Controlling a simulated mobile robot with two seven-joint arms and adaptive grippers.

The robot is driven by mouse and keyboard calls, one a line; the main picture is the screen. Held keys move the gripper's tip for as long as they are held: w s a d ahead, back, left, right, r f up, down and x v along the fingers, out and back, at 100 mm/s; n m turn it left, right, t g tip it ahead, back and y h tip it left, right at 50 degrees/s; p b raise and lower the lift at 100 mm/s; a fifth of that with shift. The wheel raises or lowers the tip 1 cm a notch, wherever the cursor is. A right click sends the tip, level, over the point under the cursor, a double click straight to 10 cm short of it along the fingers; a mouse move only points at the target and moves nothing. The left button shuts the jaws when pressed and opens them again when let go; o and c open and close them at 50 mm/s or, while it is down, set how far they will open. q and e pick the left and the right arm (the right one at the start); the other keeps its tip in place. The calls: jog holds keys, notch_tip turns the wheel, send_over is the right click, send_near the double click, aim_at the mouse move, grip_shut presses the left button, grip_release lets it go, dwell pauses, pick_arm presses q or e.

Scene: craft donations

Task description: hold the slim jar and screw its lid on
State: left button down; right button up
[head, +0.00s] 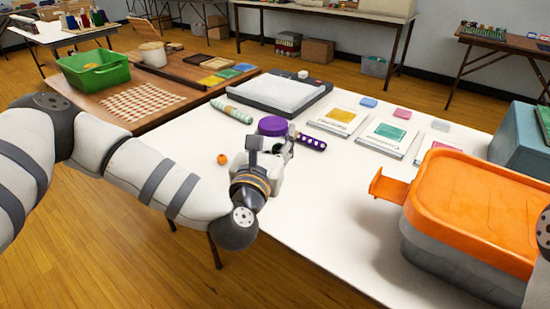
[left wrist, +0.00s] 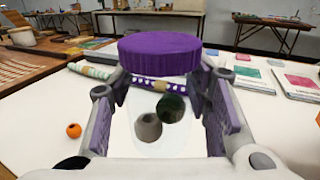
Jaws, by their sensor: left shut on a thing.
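The slim jar (left wrist: 150,146) is clear and stands upright between the fingers of my left gripper (left wrist: 162,112). Two round things, one grey and one dark green, show through its wall. The purple lid (left wrist: 160,54) sits level at the jar's top, above the fingers; I cannot tell whether its thread is engaged. In the head view, the lid (head: 272,126) shows just beyond my left gripper (head: 284,150), over the white table. The gripper hides the jar's body there. My right gripper is out of view.
A purple dotted roll (head: 311,142) and a pale green roll (head: 232,110) lie near the jar. A small orange ball (head: 222,159) lies to the left. An orange-lidded bin (head: 478,205) fills the right side. Flat packs (head: 336,121) lie behind. The table's front middle is clear.

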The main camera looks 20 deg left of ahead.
pick_arm(q)
jog(key=w+a+f+b, duration=0.1)
jog(key=w+f, duration=0.4)
jog(key=f, duration=0.1)
jog(key=shift+w+a, duration=0.25)
jog(key=shift+w, duration=0.05)
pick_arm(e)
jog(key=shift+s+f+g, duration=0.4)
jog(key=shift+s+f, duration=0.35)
pick_arm(q)
jog(key=shift+w+f, duration=0.1)
jog(key=shift+f, duration=0.05)
notch_tip(320, 180, down, 4)
jog(key=shift+w+a+r, duration=0.1)
jog(key=shift+w+r, duration=0.05)
jog(key=shift+r, duration=0.2)
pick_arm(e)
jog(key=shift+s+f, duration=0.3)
